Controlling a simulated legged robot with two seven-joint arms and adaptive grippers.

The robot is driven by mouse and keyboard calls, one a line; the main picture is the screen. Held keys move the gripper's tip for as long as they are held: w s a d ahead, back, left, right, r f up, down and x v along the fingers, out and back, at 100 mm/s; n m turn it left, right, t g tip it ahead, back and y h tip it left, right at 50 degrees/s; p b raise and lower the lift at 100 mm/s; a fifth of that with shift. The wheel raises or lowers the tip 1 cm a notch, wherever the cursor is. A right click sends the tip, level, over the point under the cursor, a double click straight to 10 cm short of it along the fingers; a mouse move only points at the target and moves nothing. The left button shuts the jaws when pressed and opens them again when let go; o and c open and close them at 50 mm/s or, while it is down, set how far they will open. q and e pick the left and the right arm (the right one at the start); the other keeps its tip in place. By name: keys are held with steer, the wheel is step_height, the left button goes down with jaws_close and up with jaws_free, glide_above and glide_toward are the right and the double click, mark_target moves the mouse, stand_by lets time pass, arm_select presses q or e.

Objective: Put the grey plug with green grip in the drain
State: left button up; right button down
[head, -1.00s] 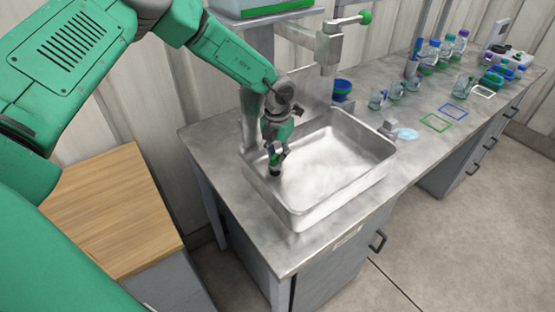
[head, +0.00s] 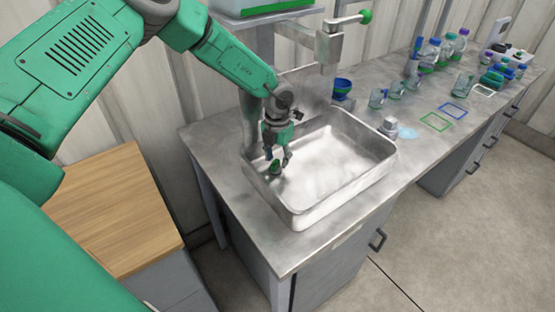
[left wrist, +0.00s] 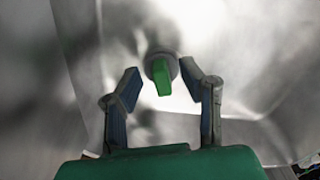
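The grey plug with green grip (head: 275,167) stands on the sink floor near the left corner of the basin. In the left wrist view its green grip (left wrist: 162,77) points up from a round grey base. My left gripper (head: 279,158) is open above the plug. In the left wrist view the left gripper's fingertips (left wrist: 161,77) are spread on either side of the grip, with gaps between. No separate drain opening shows; I cannot tell whether the plug's base sits in it. My right gripper is not in view.
The steel sink basin (head: 347,196) has raised walls close around my left gripper. A tap with a green knob (head: 366,17) stands behind it. Bottles and beakers (head: 430,55) stand on the counter to the right. A wooden-topped cabinet (head: 110,205) is at left.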

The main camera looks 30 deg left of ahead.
mark_target(277, 160)
arm_select(q)
step_height(277, 160, up, 11)
steer(key=shift+b, duration=0.4)
steer(key=shift+r, duration=0.1)
